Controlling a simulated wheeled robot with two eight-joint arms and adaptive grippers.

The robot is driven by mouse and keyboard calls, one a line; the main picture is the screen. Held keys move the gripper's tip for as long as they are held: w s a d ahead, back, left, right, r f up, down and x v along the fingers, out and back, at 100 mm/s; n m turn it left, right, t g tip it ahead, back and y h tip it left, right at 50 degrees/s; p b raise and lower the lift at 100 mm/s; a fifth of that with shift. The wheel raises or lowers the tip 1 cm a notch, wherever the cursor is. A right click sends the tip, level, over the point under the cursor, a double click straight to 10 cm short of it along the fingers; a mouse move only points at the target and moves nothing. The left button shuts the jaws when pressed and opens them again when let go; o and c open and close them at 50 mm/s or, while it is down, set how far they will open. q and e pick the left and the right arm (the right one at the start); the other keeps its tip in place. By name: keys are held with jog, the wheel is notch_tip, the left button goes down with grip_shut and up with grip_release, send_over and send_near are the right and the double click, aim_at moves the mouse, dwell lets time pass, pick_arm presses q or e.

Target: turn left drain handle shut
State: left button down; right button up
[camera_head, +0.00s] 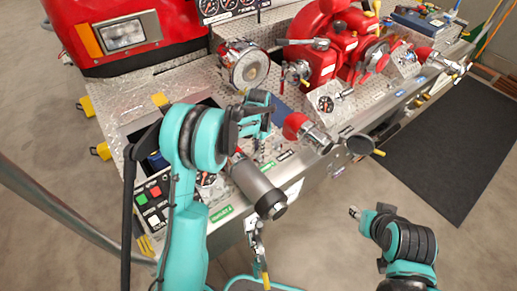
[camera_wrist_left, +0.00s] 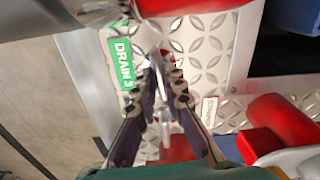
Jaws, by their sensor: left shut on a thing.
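My left gripper (camera_head: 258,125) points down at the diamond-plate bumper panel, between a grey capped pipe and a red-collared outlet. In the left wrist view, its fingers (camera_wrist_left: 162,95) are closed around a small silver drain handle (camera_wrist_left: 164,58). The handle is beside a green label reading DRAIN 3 (camera_wrist_left: 122,63). The fingers hide much of the handle, so its exact angle is hard to tell. My right arm is at the lower right of the head view, well away from the panel; its gripper (camera_head: 356,212) shows too little to tell its jaw state.
A grey pipe (camera_head: 257,188) sticks out close to my left gripper. A red-collared outlet (camera_head: 306,132) is on its other side. A black funnel-like cap (camera_head: 360,146) juts out farther right. A dark mat (camera_head: 450,140) lies on open floor at the right.

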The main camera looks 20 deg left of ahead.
pick_arm(q)
jog(key=shift+m, duration=0.6)
jog(key=c, duration=1.6)
grip_release()
notch_tip(320, 180, up, 12)
